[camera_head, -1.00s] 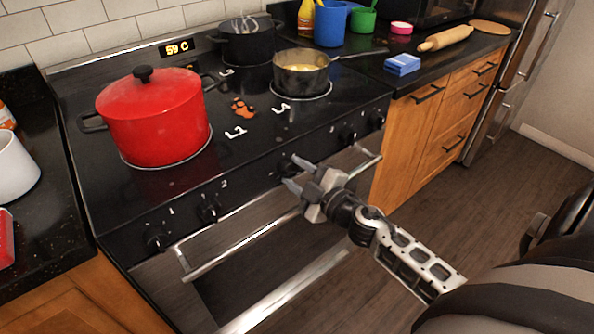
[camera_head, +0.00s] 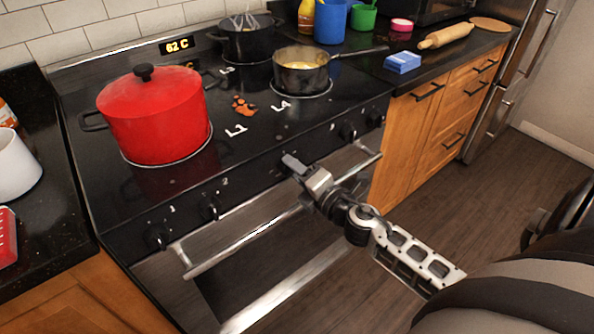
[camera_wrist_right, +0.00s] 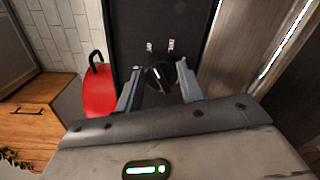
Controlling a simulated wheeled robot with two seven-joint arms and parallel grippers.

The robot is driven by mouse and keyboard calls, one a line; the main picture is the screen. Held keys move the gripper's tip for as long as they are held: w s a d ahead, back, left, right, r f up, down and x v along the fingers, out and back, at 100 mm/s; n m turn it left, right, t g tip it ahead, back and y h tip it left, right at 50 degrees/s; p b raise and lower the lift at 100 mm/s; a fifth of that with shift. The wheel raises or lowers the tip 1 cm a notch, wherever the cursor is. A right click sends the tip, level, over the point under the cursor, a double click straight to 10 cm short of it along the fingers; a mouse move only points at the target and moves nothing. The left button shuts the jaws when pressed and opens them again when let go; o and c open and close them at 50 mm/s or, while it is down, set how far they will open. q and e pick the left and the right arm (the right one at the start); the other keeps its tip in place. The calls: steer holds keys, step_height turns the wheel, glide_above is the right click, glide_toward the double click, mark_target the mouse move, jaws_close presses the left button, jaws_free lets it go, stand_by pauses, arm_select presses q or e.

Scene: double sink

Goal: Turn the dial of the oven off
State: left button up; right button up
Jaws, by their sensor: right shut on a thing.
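The oven dial (camera_wrist_right: 157,75) is a black knob with a pale mark on the stove's front panel. In the right wrist view it sits between the two fingers of my right gripper (camera_wrist_right: 159,82). In the head view my right gripper (camera_head: 291,163) reaches the middle of the front panel and mostly hides this dial. The gripper is shut on the dial, with its jaws turned. The stove display (camera_head: 177,46) reads 62 C. My left gripper is in neither view.
Other dials (camera_head: 158,236) line the panel on both sides. The oven handle bar (camera_head: 245,240) runs just below my right gripper. A red pot (camera_head: 155,115) and a saucepan (camera_head: 300,75) stand on the cooktop. The floor at right is clear.

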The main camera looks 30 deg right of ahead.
steer(key=n, duration=0.5)
steer(key=n+b, duration=0.1)
steer(key=n, duration=0.5)
steer(key=shift+a+t+h, duration=0.2)
steer(key=shift+t+h, duration=0.1)
steer(key=shift+h, duration=0.1)
steer(key=shift+n, duration=0.4)
steer(key=o, duration=1)
